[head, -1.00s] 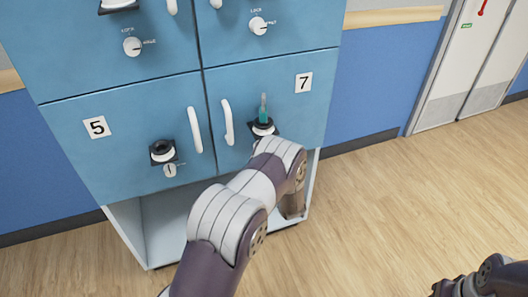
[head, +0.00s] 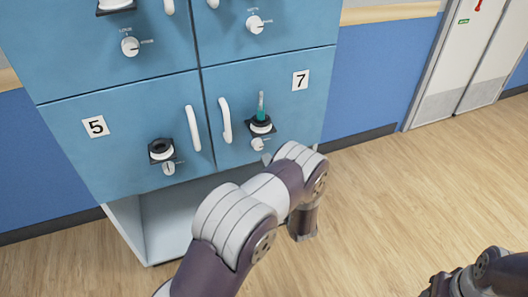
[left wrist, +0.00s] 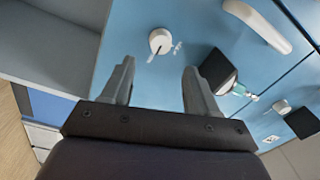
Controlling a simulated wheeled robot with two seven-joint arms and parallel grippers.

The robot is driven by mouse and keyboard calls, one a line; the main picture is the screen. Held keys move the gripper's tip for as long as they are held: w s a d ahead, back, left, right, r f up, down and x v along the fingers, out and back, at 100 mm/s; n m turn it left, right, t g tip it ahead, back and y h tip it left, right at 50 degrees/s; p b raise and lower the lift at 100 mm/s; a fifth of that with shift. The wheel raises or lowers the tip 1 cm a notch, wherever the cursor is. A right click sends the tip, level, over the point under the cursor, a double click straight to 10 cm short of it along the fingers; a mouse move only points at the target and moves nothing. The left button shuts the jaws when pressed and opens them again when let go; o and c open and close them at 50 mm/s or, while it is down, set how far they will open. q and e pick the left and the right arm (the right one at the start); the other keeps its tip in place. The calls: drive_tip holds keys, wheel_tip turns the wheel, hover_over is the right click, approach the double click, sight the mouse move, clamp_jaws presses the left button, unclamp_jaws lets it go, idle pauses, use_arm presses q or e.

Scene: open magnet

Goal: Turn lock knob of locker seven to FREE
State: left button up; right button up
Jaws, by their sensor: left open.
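The lock knob (head: 257,144) of locker seven is a small white round knob on the blue door (head: 290,110), below a black holder (head: 261,126) with a teal item in it. In the left wrist view the knob (left wrist: 160,41) lies beyond the fingertips, roughly between them and apart from them. A dark mark shows on the knob's lower edge in that view; the small labels beside it are unreadable. My left gripper (left wrist: 158,67) is open and empty. In the head view it is mostly hidden by my arm. My right arm shows at the bottom right; its gripper is unclear.
A white handle (head: 225,121) stands out left of the knob. Locker five (head: 85,150), with its own handle, holder and knob, is to the left. An open shelf (head: 175,220) lies below the doors. The floor to the right is clear.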

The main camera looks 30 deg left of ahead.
use_arm(q)
drive_tip(key=v, duration=0.5)
drive_tip(key=shift+f, duration=0.1)
